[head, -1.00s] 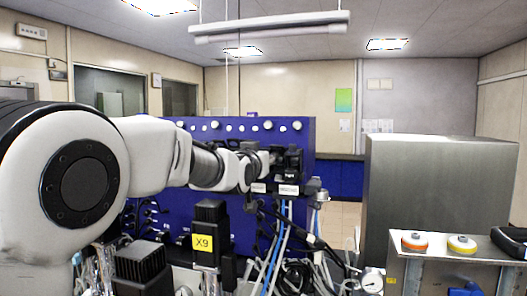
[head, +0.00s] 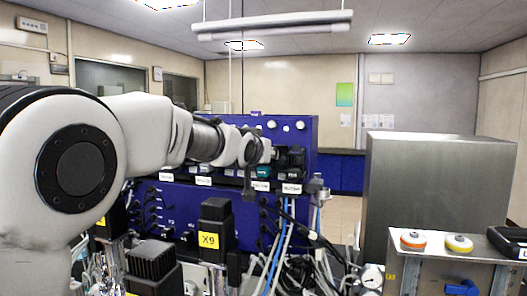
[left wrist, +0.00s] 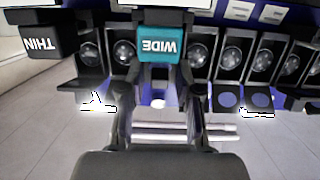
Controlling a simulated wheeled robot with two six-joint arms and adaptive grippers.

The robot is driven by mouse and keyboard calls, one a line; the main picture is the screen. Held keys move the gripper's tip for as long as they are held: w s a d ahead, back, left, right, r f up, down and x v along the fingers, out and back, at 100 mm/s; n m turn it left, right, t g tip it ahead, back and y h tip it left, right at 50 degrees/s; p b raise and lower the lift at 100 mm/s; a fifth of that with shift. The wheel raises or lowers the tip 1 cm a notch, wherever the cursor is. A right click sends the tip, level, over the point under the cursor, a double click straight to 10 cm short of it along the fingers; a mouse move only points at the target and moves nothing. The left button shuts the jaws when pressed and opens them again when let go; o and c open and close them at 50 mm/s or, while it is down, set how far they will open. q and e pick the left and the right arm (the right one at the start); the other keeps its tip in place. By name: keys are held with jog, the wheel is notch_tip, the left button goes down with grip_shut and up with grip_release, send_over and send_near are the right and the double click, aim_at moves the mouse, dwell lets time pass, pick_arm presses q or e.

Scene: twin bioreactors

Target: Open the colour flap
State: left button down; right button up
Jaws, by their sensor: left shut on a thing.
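A teal flap marked WIDE (left wrist: 165,45) shows upside down in the left wrist view, in a row of dark flaps and round dark fittings. A small teal patch of it shows in the head view (head: 263,171), low on the blue cabinet front. My left gripper (left wrist: 158,76) has its fingertips at the teal flap's edge and is shut on it. In the head view my left gripper (head: 262,152) reaches the cabinet from the left, and my arm hides part of the row. A black flap marked THIN (left wrist: 38,42) is beside it. My right gripper is not in view.
The blue cabinet (head: 220,205) has white labels, cables and tubes below the row. A black motor tagged X9 (head: 212,222) stands in front. A steel box (head: 440,180) and a bench with orange (head: 413,240) and yellow (head: 459,243) round items are at right.

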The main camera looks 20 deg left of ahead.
pick_arm(q)
jog(key=shift+r+g, duration=0.35)
jog(key=shift+g, duration=0.95)
jog(key=shift+r+g, duration=0.15)
jog(key=shift+g, duration=0.65)
jog(key=shift+s, duration=0.1)
jog(key=c, duration=1.1)
grip_release()
